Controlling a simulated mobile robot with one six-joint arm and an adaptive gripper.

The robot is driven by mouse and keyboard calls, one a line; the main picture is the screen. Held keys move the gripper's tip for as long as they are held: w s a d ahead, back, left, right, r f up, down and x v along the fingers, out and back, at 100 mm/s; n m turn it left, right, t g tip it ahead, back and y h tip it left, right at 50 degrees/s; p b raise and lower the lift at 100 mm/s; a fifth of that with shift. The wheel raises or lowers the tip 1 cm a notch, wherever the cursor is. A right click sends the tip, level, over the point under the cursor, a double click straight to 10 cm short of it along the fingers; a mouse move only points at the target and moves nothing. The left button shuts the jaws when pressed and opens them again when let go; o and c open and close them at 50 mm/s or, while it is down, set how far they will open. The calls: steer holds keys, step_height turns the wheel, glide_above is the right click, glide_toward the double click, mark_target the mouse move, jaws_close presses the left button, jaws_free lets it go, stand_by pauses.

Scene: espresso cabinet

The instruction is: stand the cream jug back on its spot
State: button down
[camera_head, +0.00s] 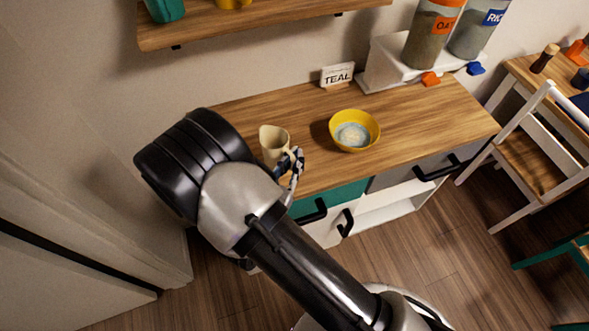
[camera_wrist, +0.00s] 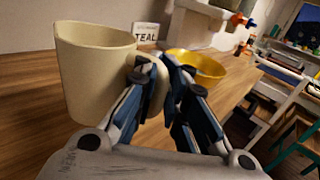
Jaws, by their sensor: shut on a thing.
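The cream jug (camera_head: 272,142) is upright at the left part of the wooden cabinet top, just beyond my arm. It also shows large at the left of the wrist view (camera_wrist: 92,75), with its handle on the right. My gripper (camera_wrist: 165,75) is shut on the jug's handle. In the head view my gripper (camera_head: 294,165) shows at the jug's right side, partly hidden by my arm. I cannot tell whether the jug's base touches the cabinet top. No marked spot for the jug shows.
A yellow bowl (camera_head: 341,145) with pale contents stands right of the jug. A TEAL sign (camera_head: 337,76) and a white dispenser stand (camera_head: 395,72) are at the back. A shelf (camera_head: 240,22) hangs above. The cabinet top (camera_head: 440,110) is clear at the right.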

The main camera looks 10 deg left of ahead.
step_height(320, 180, down, 4)
steer(key=shift+b, duration=0.65)
steer(key=shift+r, duration=0.1)
steer(key=c, duration=2.2)
jaws_free()
steer(key=shift+f, duration=0.25)
steer(key=o, duration=0.6)
steer(key=shift+c, duration=0.2)
steer(key=shift+r, duration=0.15)
